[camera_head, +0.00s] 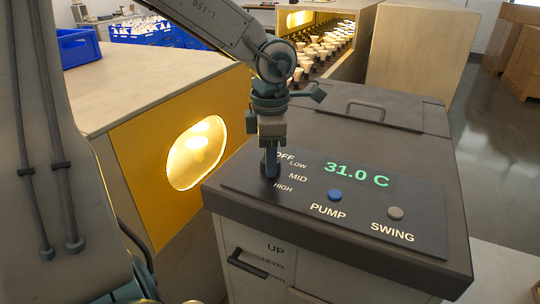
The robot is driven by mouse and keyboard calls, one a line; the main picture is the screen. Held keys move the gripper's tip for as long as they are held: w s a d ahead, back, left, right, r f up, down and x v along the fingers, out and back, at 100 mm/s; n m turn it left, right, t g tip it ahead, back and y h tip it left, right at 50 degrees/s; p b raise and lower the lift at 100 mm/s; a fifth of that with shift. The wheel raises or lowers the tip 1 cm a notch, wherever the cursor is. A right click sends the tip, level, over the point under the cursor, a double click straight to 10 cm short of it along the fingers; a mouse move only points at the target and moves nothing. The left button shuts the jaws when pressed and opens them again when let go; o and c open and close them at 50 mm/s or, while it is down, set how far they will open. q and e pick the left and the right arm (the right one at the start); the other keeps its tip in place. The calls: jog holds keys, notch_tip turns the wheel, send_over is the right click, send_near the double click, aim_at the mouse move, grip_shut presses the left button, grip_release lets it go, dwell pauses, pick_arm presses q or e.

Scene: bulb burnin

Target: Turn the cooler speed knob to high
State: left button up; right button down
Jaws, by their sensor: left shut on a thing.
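The cooler (335,262) stands at the centre right, with a dark sloped control panel (432,236) on its top. The panel shows a green 31.0 C readout, a blue PUMP button (334,195) and a grey SWING button (395,213). The labels OFF, LOW, MID and HIGH run down the panel's left part. My left gripper (270,172) points down at the panel just left of these labels and is shut on the speed knob. The gripper hides the knob, so its setting cannot be read. My right gripper is not in view.
A yellow-fronted cabinet (150,150) with a lit round window stands close on the left. Blue crates (75,47) sit at the back left. A lit chamber with rows of bulbs (325,48) is behind. Cardboard boxes (522,62) stand at the far right, with open floor before them.

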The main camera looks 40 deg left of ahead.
pick_arm(q)
jog(key=m, duration=0.2)
jog(key=shift+m, duration=0.4)
jog(key=m, duration=0.3)
jog(key=shift+p, duration=0.3)
jog(key=shift+m, duration=0.9)
jog(key=shift+w+m, duration=0.1)
jog(key=shift+m, duration=0.4)
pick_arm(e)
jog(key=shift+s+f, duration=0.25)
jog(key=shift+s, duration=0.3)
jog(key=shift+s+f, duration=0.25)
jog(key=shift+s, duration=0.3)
pick_arm(q)
jog(key=o, duration=1)
jog(key=shift+r, duration=0.1)
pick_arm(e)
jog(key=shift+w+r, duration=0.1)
